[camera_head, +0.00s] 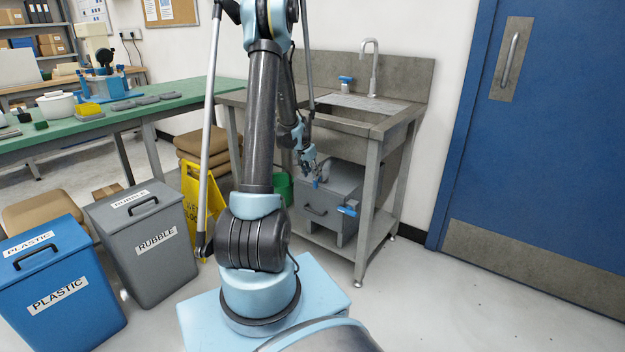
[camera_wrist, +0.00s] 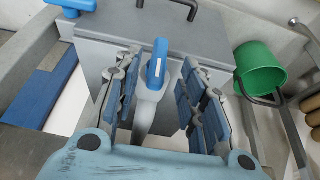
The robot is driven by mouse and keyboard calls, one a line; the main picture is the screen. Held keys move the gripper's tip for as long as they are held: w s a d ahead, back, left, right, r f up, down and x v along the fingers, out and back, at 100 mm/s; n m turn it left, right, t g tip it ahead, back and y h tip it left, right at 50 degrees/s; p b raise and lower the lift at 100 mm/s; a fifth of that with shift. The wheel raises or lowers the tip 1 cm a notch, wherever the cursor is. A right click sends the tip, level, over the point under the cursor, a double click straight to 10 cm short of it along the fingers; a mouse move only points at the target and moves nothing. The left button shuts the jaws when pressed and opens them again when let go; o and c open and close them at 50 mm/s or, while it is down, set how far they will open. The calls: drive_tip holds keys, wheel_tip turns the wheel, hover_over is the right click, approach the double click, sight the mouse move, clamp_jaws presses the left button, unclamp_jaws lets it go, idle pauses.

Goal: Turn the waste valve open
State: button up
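A valve with a blue lever (camera_wrist: 158,62) on a pale grey body stands beside the grey box in the wrist view. The lever points away from my gripper, between its two fingers. My gripper (camera_wrist: 160,97) is open, with a gap on each side of the lever and no clear contact. In the head view my gripper (camera_head: 311,167) is low by the box under the sink, where a bit of blue shows at its tip. A second blue handle (camera_head: 347,211) is at the box's right front and also shows in the wrist view (camera_wrist: 72,5). No label naming the waste valve is readable.
The grey box (camera_head: 312,222) with a dark handle stands on the lower shelf of the sink bench (camera_head: 367,234). A green bucket (camera_wrist: 260,68) is beside it. The bench leg (camera_head: 368,225) is close. A yellow wet-floor sign (camera_head: 190,195) and a rubble bin (camera_head: 150,245) stand left.

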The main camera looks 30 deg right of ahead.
drive_tip(key=shift+v, duration=2.95)
drive_tip(key=s+a+r+n+y, duration=0.1)
drive_tip(key=s+a+r+n, duration=0.2)
drive_tip(key=a, duration=0.6)
drive_tip(key=s+a+r+n, duration=0.1)
drive_tip(key=s+a+r, duration=0.3)
drive_tip(key=a, duration=0.4)
drive_tip(key=s+a+r+n+y, duration=0.1)
drive_tip(key=s+a+r+n, duration=0.2)
drive_tip(key=a, duration=0.6)
drive_tip(key=s+a+f+n+y, duration=0.1)
drive_tip(key=s+a+f+n, duration=0.1)
drive_tip(key=s+a, duration=0.6)
drive_tip(key=s+a+f+n+y, duration=0.1)
drive_tip(key=s+a+n, duration=0.3)
drive_tip(key=s+a, duration=0.4)
drive_tip(key=s+f, duration=0.1)
drive_tip(key=s, duration=0.3)
drive_tip(key=shift+n+t, duration=0.3)
drive_tip(key=shift+s, duration=0.1)
